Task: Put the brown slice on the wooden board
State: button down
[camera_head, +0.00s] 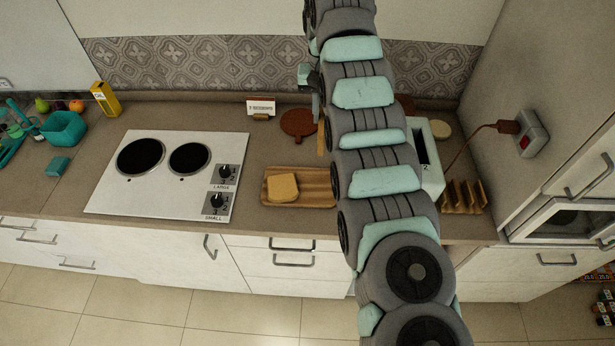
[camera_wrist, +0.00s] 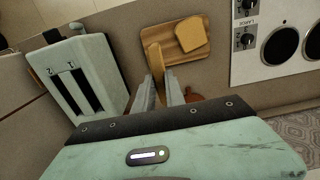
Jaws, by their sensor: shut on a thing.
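My gripper (camera_wrist: 160,92) is shut on the brown slice (camera_wrist: 155,56), which it holds upright, edge toward the wrist camera. In the head view a thin edge of the brown slice (camera_head: 320,140) shows beside my arm, which hides the rest. The wooden board (camera_head: 320,184) lies on the counter in front of the cooker-side wall, and it also shows in the wrist view (camera_wrist: 173,49). A paler bread slice (camera_head: 283,187) lies flat on the board's left part. In the wrist view the held slice overlaps the board's near corner; its height above the counter cannot be told.
A white toaster (camera_wrist: 85,80) stands to the right of the board in the head view, partly behind my arm. A slotted wooden rack (camera_head: 464,196) is farther right. A white cooktop (camera_head: 150,195) lies left of the board. A round brown board (camera_head: 298,123) lies behind.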

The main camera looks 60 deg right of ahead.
notch_tip(320, 180, down, 19)
dwell(0.5)
jog(key=shift+a, duration=0.1)
jog(key=shift+f, duration=0.2)
jog(key=c, duration=1.4)
grip_release()
jog(key=shift+r, duration=0.15)
notch_tip(320, 180, up, 12)
jog(key=shift+r+b, duration=0.1)
jog(key=shift+b, duration=0.2)
